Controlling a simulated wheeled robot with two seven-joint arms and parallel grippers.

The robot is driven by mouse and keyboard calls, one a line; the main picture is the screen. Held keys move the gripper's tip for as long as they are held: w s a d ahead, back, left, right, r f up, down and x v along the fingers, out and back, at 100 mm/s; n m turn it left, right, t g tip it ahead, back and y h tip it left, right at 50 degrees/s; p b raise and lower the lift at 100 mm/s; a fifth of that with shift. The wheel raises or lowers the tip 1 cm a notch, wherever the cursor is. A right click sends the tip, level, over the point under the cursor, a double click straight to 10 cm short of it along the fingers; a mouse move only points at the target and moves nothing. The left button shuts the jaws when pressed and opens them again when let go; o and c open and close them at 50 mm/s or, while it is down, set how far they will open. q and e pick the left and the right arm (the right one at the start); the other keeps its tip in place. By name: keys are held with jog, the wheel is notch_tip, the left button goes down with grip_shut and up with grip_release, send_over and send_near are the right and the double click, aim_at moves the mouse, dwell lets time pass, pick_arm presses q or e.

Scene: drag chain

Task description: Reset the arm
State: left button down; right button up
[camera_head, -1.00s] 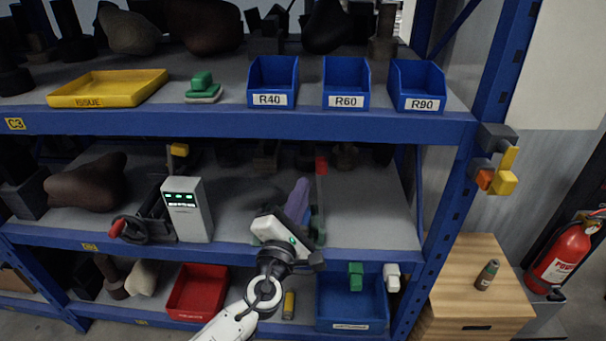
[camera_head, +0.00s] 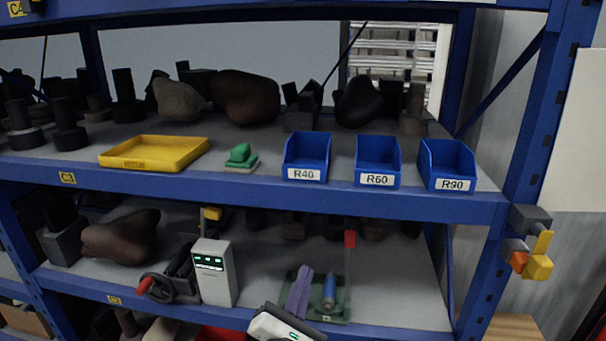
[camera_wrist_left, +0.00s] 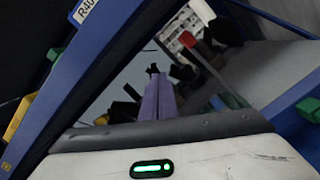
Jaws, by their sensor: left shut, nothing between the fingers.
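My left gripper (camera_head: 304,270) comes up from the bottom edge of the head view. It has a white body with a green light and purple fingers. The fingers are shut and empty, in front of the middle shelf. They overlap the left part of a green fixture (camera_head: 341,308) in the picture; I cannot tell the gap. The fixture carries a grey-blue cylinder (camera_head: 329,288). In the left wrist view the purple fingers (camera_wrist_left: 158,80) are together, pointing away. Most of my left arm is below the head view. My right gripper is not in view.
A white machine (camera_head: 214,272) with green displays and a crank device (camera_head: 166,285) stand left of the gripper. The shelf edge (camera_head: 250,195) above carries blue bins such as R40 (camera_head: 305,158), a yellow tray (camera_head: 152,165) and a green block (camera_head: 240,156). The middle shelf's right end is fairly clear.

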pick_arm(q)
jog(key=s+a+f+n+g+y, duration=0.35)
jog(key=s+a+f+n, duration=0.2)
jog(key=a+n, duration=0.55)
jog(key=s+a+f+n+g+y, duration=0.35)
jog(key=s+a+f+n, duration=0.35)
jog(key=n, duration=0.7)
jog(key=s+a+f+n+g+h, duration=0.1)
jog(key=s+a+n+g, duration=0.25)
jog(key=s+n, duration=0.75)
jog(key=s+a+f+n+g+h, duration=0.15)
jog(key=s+n+g, duration=0.35)
jog(key=s+n, duration=0.5)
jog(key=w+d+f+m+t+h, duration=0.1)
jog(key=d+f+t, duration=0.1)
jog(key=f, duration=0.4)
jog(key=w+d+f+m+t+h, duration=0.1)
jog(key=d+f+t, duration=0.2)
jog(key=f, duration=0.3)
jog(key=shift+f, duration=0.15)
jog(key=shift+t, duration=0.25)
